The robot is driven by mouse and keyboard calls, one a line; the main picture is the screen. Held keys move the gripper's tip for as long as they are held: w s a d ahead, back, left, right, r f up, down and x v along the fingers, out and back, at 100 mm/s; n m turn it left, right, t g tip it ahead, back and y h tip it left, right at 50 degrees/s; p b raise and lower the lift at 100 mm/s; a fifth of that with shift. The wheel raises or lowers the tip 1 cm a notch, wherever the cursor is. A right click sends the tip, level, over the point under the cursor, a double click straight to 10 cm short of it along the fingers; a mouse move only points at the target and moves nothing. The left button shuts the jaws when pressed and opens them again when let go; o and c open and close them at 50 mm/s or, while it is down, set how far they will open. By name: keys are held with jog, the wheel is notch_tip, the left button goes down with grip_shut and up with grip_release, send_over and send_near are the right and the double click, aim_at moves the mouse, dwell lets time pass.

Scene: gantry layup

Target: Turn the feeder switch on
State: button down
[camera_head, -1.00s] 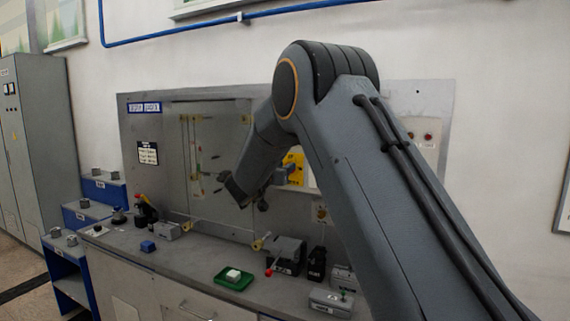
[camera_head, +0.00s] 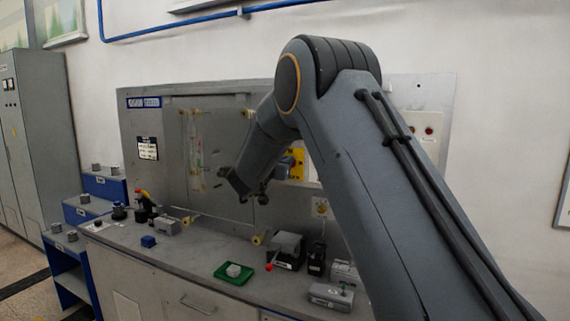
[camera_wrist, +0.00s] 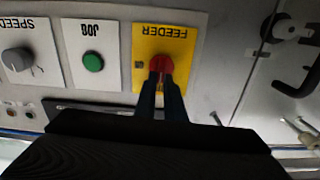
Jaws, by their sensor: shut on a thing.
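The feeder switch is a red knob (camera_wrist: 161,67) on a yellow plate (camera_wrist: 182,50) marked FEEDER, upside down in the wrist view. My gripper (camera_wrist: 162,90) is shut on the red knob, its two dark fingers reaching up to it from below in that view. They hide the knob's lower part, and I cannot tell which mark it points to. In the head view the yellow plate (camera_head: 298,164) is partly behind my arm. My gripper's end (camera_head: 253,190) shows there in front of the panel, and the knob is hidden.
A green JOG button (camera_wrist: 93,62) and a grey SPEED knob (camera_wrist: 17,61) sit left of the switch in the wrist view. A black handle (camera_wrist: 298,83) is at the right. Below the panel, the bench holds a green tray (camera_head: 222,276) and several small devices.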

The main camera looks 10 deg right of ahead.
jog(key=m+b, duration=0.5)
jog(key=b, duration=0.1)
jog(key=f+m+b, duration=0.1)
jog(key=m+b, duration=0.5)
jog(key=b, duration=0.1)
jog(key=s+d+m+b, duration=0.1)
jog(key=m+b, duration=0.5)
jog(key=shift+d+f+b, duration=0.1)
jog(key=shift+f+b, duration=0.2)
jog(key=shift+b, duration=0.05)
jog(key=shift+m, duration=0.3)
jog(key=c, duration=1.8)
grip_release()
jog(key=shift+c, duration=0.2)
jog(key=b+v, duration=0.1)
jog(key=v, duration=0.6)
jog(key=shift+s+a, duration=0.25)
